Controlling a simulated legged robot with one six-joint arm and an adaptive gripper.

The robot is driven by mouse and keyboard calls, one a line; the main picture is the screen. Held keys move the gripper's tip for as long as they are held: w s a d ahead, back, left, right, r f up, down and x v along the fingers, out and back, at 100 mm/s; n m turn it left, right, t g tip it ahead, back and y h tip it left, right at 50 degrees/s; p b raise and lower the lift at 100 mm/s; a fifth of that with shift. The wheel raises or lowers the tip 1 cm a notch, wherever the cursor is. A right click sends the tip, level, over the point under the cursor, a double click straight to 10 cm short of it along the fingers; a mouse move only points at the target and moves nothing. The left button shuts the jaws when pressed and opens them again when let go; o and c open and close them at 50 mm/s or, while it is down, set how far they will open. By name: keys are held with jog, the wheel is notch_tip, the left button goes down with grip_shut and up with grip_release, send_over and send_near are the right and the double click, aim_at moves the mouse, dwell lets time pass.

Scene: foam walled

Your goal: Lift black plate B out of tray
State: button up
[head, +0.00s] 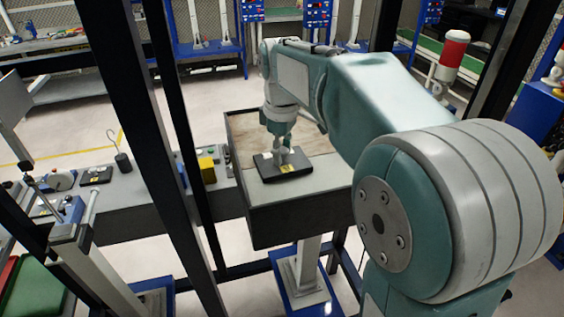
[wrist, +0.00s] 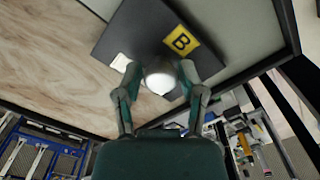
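Black plate B (head: 268,168) is in the open tray (head: 300,217), near its front side. In the wrist view the black plate (wrist: 215,25) carries a yellow label marked B, a small white label and a pale round knob. My gripper (head: 284,154) points down over the plate. In the wrist view its two fingers (wrist: 160,72) are spread, one on each side of the knob, with narrow gaps showing. The plate's underside is hidden, so I cannot tell whether it touches the tray floor.
Dark frame posts (head: 150,130) stand left of the tray.

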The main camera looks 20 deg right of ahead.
grip_shut()
